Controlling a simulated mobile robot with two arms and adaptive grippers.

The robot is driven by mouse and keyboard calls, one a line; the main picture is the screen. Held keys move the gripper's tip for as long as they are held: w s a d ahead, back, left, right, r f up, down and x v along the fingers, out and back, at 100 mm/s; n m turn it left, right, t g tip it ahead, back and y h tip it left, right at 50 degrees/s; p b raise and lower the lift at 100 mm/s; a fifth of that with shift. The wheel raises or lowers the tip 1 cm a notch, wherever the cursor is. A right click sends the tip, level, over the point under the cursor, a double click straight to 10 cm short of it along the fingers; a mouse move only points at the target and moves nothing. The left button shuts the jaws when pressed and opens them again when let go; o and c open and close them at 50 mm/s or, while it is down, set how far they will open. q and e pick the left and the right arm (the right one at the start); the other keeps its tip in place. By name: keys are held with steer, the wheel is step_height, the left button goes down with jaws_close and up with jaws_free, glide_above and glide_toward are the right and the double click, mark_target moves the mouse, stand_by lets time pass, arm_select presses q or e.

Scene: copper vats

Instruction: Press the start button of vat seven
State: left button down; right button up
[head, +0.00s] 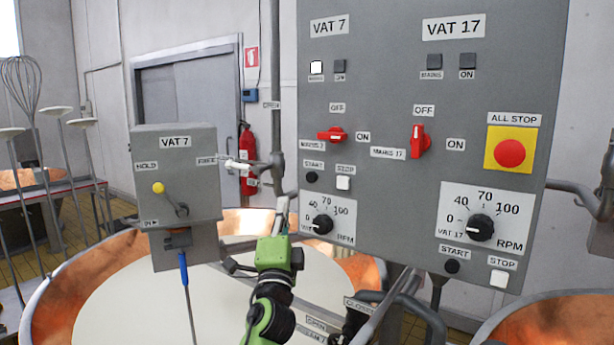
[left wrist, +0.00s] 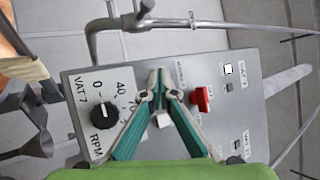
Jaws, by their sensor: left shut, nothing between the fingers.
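The grey control panel (head: 390,190) carries the vat 7 controls on its left half. The vat 7 start button (head: 312,177) is small and black, left of the white stop button (head: 343,183). My left gripper (head: 283,207) is shut and empty, just left of the panel and below the start button in the head view. In the left wrist view the fingertips (left wrist: 160,82) meet in front of the panel. The white stop button (left wrist: 164,120) shows between the fingers; the start button is not visible there, perhaps behind the tips. I cannot tell whether they touch the panel. My right gripper is not in view.
The vat 7 red switch (head: 331,135) lies horizontal, and its mains lamp (head: 316,67) is white. The vat 7 RPM dial (head: 322,224) sits below the buttons. A VAT 7 lever box (head: 177,180) and pipes stand left. A copper vat (head: 60,295) lies below.

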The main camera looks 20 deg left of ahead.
mark_target(312, 177)
arm_select(q)
steer(key=shift+t+y, duration=0.3)
steer(key=r, duration=0.1)
steer(key=s+r, duration=0.1)
steer(key=r, duration=0.2)
steer(key=shift+s+a, duration=0.3)
steer(key=shift+w, duration=0.1)
steer(key=w+d+b, duration=0.1)
steer(key=w+b, duration=0.1)
steer(key=b, duration=0.1)
steer(key=w+d+b, duration=0.1)
steer(key=w+b, duration=0.2)
steer(key=w+d+b, duration=0.1)
steer(key=w+b, duration=0.2)
steer(key=shift+b, duration=0.35)
stand_by(0.7)
